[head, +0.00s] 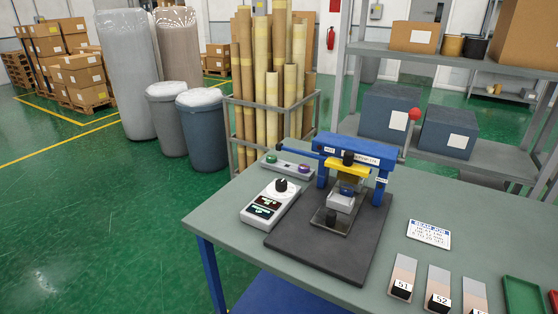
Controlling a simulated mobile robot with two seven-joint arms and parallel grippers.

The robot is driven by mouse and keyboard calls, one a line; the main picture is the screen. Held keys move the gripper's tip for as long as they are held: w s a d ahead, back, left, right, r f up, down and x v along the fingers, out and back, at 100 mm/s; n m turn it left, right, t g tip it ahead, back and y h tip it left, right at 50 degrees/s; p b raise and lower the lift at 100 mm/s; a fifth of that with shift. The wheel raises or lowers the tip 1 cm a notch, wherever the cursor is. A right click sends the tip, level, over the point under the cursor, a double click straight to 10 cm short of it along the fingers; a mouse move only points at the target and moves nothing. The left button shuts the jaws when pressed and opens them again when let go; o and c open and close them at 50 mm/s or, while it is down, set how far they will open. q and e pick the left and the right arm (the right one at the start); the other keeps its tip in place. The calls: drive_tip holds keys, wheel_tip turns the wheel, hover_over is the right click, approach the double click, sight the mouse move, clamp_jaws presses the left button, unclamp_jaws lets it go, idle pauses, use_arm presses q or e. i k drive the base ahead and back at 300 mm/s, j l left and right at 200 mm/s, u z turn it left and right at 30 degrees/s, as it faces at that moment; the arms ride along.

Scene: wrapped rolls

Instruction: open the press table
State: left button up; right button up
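The press (352,168) stands on a dark base plate (290,238) on the grey-green table (222,211). It has a blue frame, a yellow crossbar, a lever with a red knob (414,114) at the upper right, and a black knob on top. Below the yellow bar is a small metal block over a lower plate (331,219) with a black knob at its front. A small gap seems to show between block and plate, but I cannot tell for sure. Neither of my grippers is in the head view.
A control box with a dial (271,203) and a button strip (288,168) sit left of the press. A printed card (429,234), several labelled strips (438,289) and a green tray (524,296) lie right. Shelving (487,160) and a rack of rolls (270,90) stand behind.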

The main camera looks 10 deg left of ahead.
sight(342, 200)
drive_tip(key=i+j, duration=0.1)
drive_tip(key=j, duration=0.3)
drive_tip(key=i+j+z, duration=0.1)
drive_tip(key=j, duration=0.7)
drive_tip(key=i+z, duration=0.05)
